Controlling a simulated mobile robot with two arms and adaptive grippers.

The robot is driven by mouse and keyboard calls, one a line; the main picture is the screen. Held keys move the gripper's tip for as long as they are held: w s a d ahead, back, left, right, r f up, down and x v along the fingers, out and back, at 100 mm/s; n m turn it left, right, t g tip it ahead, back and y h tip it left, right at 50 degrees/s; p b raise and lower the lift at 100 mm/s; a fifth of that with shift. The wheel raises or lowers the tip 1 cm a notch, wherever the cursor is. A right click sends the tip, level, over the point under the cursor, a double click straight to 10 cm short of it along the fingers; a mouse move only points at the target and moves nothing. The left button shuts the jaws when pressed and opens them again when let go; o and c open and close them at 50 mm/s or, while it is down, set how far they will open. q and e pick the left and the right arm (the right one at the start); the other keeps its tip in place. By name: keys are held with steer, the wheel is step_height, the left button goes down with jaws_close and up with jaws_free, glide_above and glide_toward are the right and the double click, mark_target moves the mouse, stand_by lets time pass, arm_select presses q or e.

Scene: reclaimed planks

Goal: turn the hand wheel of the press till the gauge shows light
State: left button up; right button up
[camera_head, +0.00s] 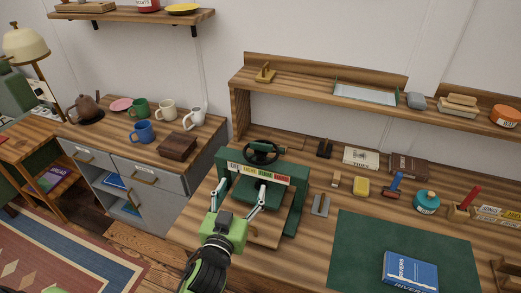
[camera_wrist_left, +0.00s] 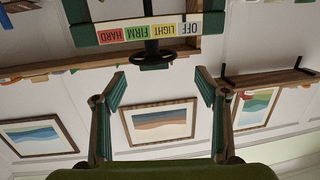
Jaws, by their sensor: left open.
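The green press (camera_head: 298,200) stands on the bench, with its black hand wheel (camera_head: 262,152) on top. Its gauge strip (camera_head: 262,173) across the front bears OFF, LIGHT, FIRM and HARD; I cannot make out which one is marked. My left gripper (camera_head: 237,190) is open and empty, in front of the press and below the wheel. In the left wrist view the gauge (camera_wrist_left: 150,30) appears upside down, and the dark wheel (camera_wrist_left: 153,56) shows beyond and between the spread fingers (camera_wrist_left: 160,83), apart from them. My right gripper is not in view.
A green mat (camera_head: 350,240) with a blue book (camera_head: 410,271) lies right of the press. A grey metal bracket (camera_head: 320,205) stands close to its right side. A raised shelf (camera_head: 310,90) runs behind. A cabinet with mugs and a wooden box (camera_head: 178,146) is at left.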

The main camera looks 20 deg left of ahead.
mark_target(261, 147)
arm_select(q)
steer(key=shift+t+h, duration=0.4)
steer(key=shift+t, duration=0.1)
steer(key=w+p, duration=0.1)
steer(key=w, duration=0.3)
steer(key=w+r+p, duration=0.1)
steer(key=w, duration=0.4)
steer(key=w+r, duration=0.1)
steer(key=w, duration=0.3)
steer(key=shift+w+d+r+p, duration=0.15)
steer(key=shift+d+r+p, duration=0.15)
steer(key=shift+p, duration=0.1)
steer(key=shift+w+f, duration=0.1)
steer(key=shift+w, duration=0.5)
steer(key=c, duration=1.1)
